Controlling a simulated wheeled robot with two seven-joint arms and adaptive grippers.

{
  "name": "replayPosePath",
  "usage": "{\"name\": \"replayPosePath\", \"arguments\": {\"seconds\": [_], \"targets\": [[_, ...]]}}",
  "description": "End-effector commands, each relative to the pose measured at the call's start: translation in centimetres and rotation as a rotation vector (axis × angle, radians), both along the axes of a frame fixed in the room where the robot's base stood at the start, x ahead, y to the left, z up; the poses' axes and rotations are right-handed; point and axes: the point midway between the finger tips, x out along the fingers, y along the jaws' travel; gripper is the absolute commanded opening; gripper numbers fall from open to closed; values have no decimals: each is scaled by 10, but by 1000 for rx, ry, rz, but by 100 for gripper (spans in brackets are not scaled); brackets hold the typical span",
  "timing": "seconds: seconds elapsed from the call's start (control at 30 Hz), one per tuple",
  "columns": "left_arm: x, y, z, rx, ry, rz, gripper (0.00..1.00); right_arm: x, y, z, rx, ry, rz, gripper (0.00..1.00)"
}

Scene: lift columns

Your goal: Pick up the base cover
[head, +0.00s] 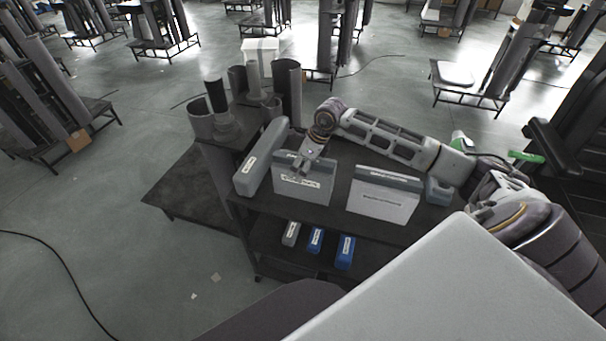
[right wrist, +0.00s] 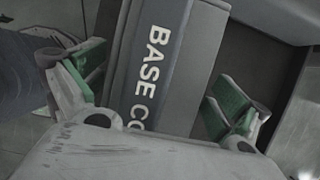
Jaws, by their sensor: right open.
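The base cover (right wrist: 165,55) is a grey box-like part. Its dark face carries white lettering that begins "BASE CO"; my gripper body hides the rest. In the right wrist view it lies between the spread green-padded fingers of my right gripper (right wrist: 157,90), with a gap on each side. In the head view my right gripper (head: 307,163) is over the upper edge of the middle grey labelled box (head: 303,186) on the cart. This box appears to be the base cover, but its label is too small to read there. My left gripper is not in view.
On the cart's dark top (head: 335,185), a long grey box (head: 260,160) stands left and another labelled box (head: 383,200) right. Grey upright tubes (head: 288,85) stand behind. Blue and grey bins (head: 345,252) sit on the lower shelf. Open floor lies left.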

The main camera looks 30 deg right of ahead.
Motion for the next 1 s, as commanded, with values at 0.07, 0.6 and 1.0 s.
{"name": "replayPosePath", "arguments": {"seconds": [0.07,0.6,1.0], "targets": [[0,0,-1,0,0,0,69,0,0,-1,0,0,0,99],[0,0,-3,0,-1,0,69,0,0,-2,0,0,0,99],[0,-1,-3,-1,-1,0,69,0,0,-2,0,0,0,57]]}}
